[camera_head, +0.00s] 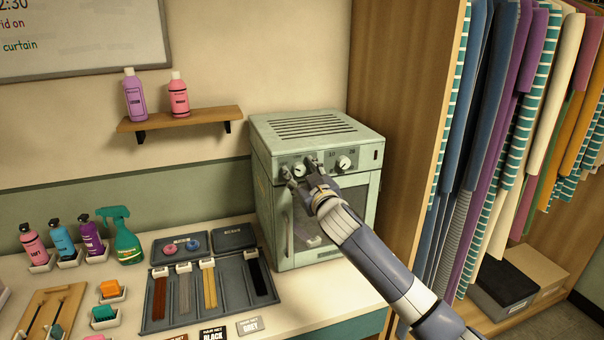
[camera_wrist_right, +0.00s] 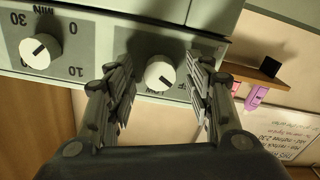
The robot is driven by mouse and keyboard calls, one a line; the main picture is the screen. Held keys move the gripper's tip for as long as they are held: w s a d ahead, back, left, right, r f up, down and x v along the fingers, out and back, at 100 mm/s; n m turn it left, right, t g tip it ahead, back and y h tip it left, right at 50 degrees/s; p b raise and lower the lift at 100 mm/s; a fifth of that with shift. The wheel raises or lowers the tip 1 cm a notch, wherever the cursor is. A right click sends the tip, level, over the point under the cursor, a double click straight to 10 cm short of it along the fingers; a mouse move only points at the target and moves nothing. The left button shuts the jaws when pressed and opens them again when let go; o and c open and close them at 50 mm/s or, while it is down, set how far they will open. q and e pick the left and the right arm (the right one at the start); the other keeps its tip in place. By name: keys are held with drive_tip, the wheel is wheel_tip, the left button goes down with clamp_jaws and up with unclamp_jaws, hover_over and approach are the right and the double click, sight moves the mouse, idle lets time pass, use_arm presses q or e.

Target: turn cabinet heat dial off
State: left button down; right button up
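The pale green cabinet (camera_head: 275,130) stands on the counter against the wall, with a control panel of two white dials above its door. The heat dial (camera_wrist_right: 160,73) is between my right gripper's fingers in the right wrist view, with a dark pointer mark on its face. Its lettering is partly hidden by the fingers. My right gripper (camera_head: 300,170) is open, one finger on each side of this dial; gaps show beside it, and contact is not clear. The minute dial (camera_head: 345,163) is to the right; it also shows in the wrist view (camera_wrist_right: 41,50). My left gripper is not in view.
A long door handle (camera_head: 290,225) runs down the cabinet's left front. A grey tray (camera_head: 235,290) of hair strips lies left of the cabinet. A shelf (camera_head: 180,119) with two bottles hangs on the wall. Hanging cloths (camera_head: 500,130) fill the rack at right.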

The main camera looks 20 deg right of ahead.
drive_tip(key=s, duration=1.2)
drive_tip(key=shift+d, duration=0.25)
